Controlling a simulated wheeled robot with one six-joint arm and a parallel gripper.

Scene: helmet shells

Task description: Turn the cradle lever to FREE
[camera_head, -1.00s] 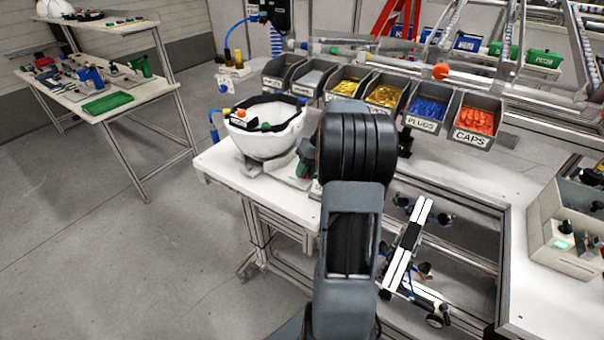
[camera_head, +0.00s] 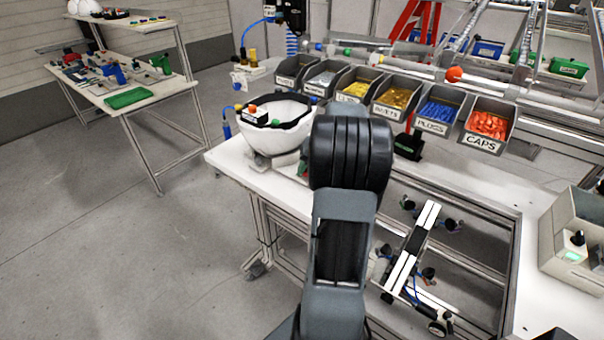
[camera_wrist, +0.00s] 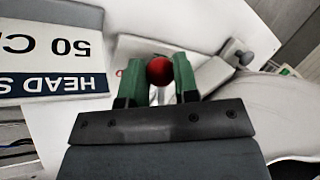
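The wrist view shows a red ball knob (camera_wrist: 160,70) on a thin pale stem; I take it for the cradle lever's knob. My gripper (camera_wrist: 159,75) has its green fingers on either side of the knob. The knob fills the gap, but I cannot tell whether the fingers press on it. In the head view, my arm hides most of the gripper, beside the white helmet shell (camera_head: 262,143). The shell sits open side up on the white bench (camera_head: 235,172). I cannot read a FREE mark or the lever's setting.
A printed sign (camera_wrist: 50,55) lies close to the fingers at the left in the wrist view. In the head view, parts bins (camera_head: 436,115) line the back of the bench. A grey control box (camera_head: 575,235) stands at the right. The floor at the left is clear.

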